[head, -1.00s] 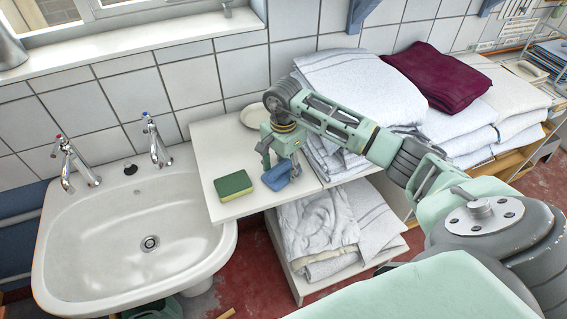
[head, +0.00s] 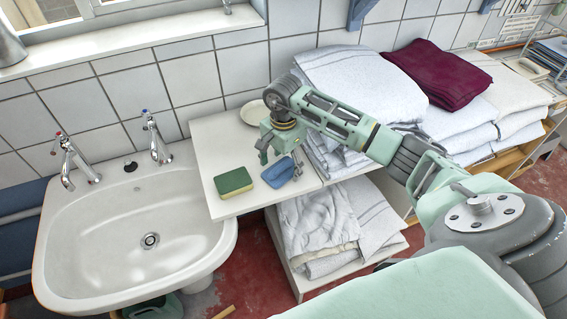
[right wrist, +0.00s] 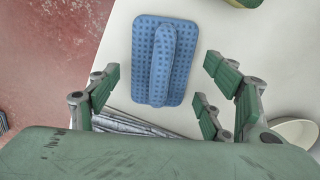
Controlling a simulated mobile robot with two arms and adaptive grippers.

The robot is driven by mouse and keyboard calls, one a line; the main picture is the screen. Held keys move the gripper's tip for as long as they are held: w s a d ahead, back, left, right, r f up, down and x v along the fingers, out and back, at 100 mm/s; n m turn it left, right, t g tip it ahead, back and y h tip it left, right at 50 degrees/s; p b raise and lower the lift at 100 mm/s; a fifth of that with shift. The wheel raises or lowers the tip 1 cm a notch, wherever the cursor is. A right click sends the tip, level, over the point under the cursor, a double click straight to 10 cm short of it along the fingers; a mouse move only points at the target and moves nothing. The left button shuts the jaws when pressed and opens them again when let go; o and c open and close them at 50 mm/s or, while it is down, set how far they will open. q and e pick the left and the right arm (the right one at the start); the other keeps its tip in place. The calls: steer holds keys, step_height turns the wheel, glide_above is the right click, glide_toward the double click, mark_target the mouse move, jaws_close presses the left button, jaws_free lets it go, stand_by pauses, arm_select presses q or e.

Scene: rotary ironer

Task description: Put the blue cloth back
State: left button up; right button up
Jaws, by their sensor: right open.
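The blue cloth (head: 279,173) lies on the white counter top (head: 222,148) beside the sink, just right of the green and yellow sponge (head: 233,182). In the right wrist view the cloth (right wrist: 164,60) is a flat textured rectangle with a raised fold along its middle. My right gripper (head: 279,160) is open just above the cloth. Its fingers stand apart on either side in the wrist view, with a gap to the cloth. My left gripper is out of view.
The white sink (head: 130,235) with two taps is at the left. A small pale dish (head: 254,113) sits at the back of the counter. Folded white towels (head: 362,85) and a maroon cloth (head: 440,72) are stacked at the right. More linen (head: 320,220) lies on the shelf below.

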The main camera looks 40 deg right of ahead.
mark_target(283, 163)
step_height(283, 163, up, 12)
steer(key=b, duration=0.3)
steer(key=shift+b, duration=0.3)
